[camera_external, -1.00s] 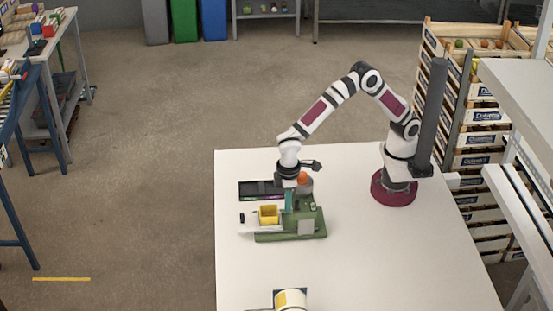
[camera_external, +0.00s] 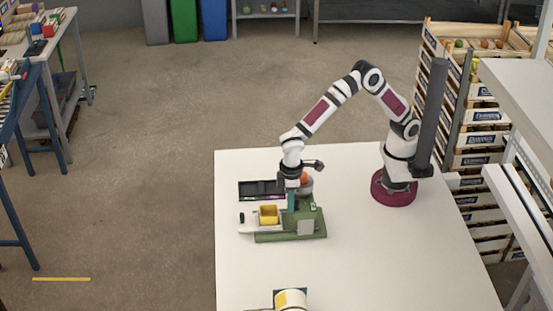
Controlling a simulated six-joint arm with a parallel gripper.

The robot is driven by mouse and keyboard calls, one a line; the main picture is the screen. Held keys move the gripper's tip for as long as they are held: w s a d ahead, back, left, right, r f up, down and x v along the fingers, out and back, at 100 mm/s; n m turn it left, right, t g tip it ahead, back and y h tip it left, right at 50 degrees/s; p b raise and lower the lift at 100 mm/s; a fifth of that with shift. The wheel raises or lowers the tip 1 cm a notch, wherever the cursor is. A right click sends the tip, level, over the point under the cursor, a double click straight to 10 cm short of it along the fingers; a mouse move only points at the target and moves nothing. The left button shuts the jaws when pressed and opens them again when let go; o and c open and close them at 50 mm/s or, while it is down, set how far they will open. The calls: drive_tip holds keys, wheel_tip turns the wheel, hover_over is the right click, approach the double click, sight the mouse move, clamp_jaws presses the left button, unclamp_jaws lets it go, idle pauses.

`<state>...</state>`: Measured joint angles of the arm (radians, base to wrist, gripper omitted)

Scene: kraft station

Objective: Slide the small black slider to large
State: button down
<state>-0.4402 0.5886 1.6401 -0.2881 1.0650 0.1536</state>
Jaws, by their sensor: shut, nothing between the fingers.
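A green machine (camera_external: 312,228) stands on the white table, with a white plate (camera_external: 258,230) reaching out to its left and a yellow square container (camera_external: 269,214) on that plate. A small black part (camera_external: 242,218) shows at the plate's left end; I cannot tell whether it is the slider. No size marking can be read at this scale. My gripper (camera_external: 291,208) points down, shut and empty, at the back of the green machine just right of the yellow container. I cannot tell whether its fingertips touch the machine.
A dark tray (camera_external: 260,188) lies behind the machine. An orange round thing (camera_external: 304,177) in a grey holder is close behind my gripper. A white and yellow roll-like object (camera_external: 291,300) is at the front. The table's right side (camera_external: 400,250) is clear.

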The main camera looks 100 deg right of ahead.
wheel_tip(320, 180, up, 7)
drive_tip(key=shift+w, duration=0.35)
idle(0.6)
